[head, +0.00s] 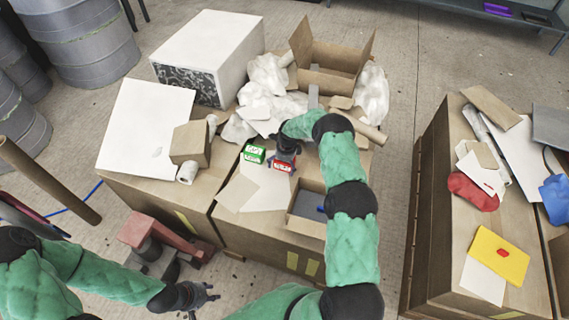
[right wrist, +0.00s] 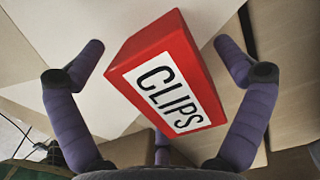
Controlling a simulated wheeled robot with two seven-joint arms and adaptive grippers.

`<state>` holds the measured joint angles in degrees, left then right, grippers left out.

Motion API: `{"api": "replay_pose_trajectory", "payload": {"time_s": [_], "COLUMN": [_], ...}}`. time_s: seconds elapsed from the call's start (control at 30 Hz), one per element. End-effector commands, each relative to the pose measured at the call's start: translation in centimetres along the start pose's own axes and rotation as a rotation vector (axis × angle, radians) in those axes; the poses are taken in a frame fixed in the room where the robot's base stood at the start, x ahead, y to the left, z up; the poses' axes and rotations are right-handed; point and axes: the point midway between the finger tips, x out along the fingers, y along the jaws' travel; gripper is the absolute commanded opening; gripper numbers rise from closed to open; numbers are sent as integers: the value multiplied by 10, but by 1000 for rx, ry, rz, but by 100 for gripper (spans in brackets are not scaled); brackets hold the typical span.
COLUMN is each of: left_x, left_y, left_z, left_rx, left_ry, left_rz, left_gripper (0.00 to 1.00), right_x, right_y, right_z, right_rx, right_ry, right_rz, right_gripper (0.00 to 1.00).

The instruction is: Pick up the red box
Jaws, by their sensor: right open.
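The red box (head: 284,165) lies on the cardboard-topped table, beside a green and white box (head: 254,154). In the right wrist view the red box (right wrist: 170,78) shows a white label reading "CLIPS" and sits tilted between my fingers. My right gripper (head: 286,157) is over the red box, and its fingers (right wrist: 164,55) are open with a gap on each side of it. Whether the fingertips reach down beside the box is hard to tell. My left gripper (head: 203,294) is low at the front left, away from the table top, with no object visible in it; its opening is unclear.
An open carton (head: 331,68), crumpled white wrapping (head: 268,75) and a large white block (head: 210,55) crowd the table's back. Another table (head: 455,205) stands at the right.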

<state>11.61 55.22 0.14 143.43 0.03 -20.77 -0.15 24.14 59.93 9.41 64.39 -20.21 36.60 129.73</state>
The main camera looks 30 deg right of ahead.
Motion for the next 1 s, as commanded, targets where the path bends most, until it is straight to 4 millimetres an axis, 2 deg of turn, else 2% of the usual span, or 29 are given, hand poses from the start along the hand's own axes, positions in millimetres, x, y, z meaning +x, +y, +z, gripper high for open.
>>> {"api": "replay_pose_trajectory", "payload": {"time_s": [0.87,0.93,1.0], "left_x": [6,6,6], "left_y": [-2,-2,-2], "left_z": [0,0,0], "left_rx": [0,0,0], "left_ry": [0,0,0], "left_rz": [0,0,0], "left_gripper": [35,35,35], "right_x": [5,5,5], "right_y": [0,0,0], "right_z": [-1,-1,-1], "right_rx": [-1,0,0], "right_ry": [0,0,0], "right_rz": [1,1,1], "right_gripper": [100,86,66]}}
